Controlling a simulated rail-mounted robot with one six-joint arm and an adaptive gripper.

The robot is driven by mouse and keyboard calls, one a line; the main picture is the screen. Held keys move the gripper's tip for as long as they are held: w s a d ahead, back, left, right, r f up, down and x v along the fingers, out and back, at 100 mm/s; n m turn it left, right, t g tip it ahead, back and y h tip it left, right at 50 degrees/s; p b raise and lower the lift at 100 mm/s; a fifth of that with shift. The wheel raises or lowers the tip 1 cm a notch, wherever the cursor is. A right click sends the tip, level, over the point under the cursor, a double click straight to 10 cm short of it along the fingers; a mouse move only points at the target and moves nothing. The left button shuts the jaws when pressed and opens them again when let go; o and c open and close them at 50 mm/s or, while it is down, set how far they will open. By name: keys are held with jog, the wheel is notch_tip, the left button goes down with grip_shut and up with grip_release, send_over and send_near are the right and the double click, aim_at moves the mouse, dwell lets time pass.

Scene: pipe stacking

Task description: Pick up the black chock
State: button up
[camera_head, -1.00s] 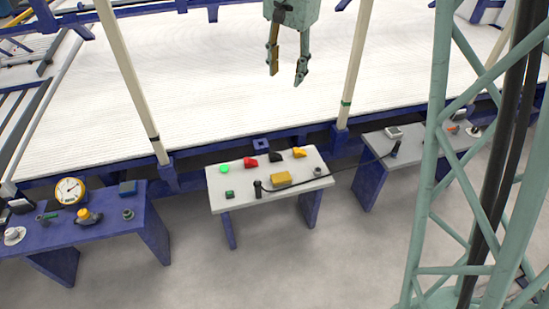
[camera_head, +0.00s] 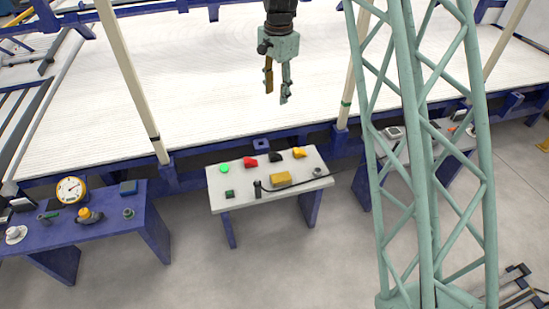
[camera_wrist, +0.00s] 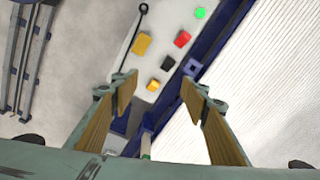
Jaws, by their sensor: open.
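The black chock (camera_head: 275,157) lies on the white table (camera_head: 222,205), between a red chock (camera_head: 250,161) on its left and a yellow chock (camera_head: 299,153) on its right. In the wrist view the black chock (camera_wrist: 168,62) shows ahead of the fingers, between the red chock (camera_wrist: 183,39) and the yellow chock (camera_wrist: 153,85). My gripper (camera_head: 276,96) hangs open and empty, fingers down, well above and behind the table.
A green disc (camera_head: 224,169), a yellow block (camera_head: 281,179), a small green block (camera_head: 229,194) and a black-ended rod (camera_head: 258,189) share the table. A blue table (camera_head: 110,220) stands left, a grey table right. White posts (camera_head: 131,80) rise behind the table.

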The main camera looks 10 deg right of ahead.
jog(key=w+f+m, duration=0.2)
jog(key=w+f, duration=0.4)
jog(key=f, duration=0.7)
jog(key=m+g+p, duration=0.1)
jog(key=m, duration=0.2)
send_over(272, 154)
notch_tip(272, 154, down, 17)
jog(key=shift+s, duration=0.15)
jog(key=shift+f+b, duration=0.7)
jog(key=shift+f, duration=3.5)
jog(key=shift+f, duration=0.1)
jog(key=shift+f+b, duration=0.8)
jog(key=shift+f, duration=1.7)
jog(key=shift+c, duration=0.5)
jog(key=c, duration=0.8)
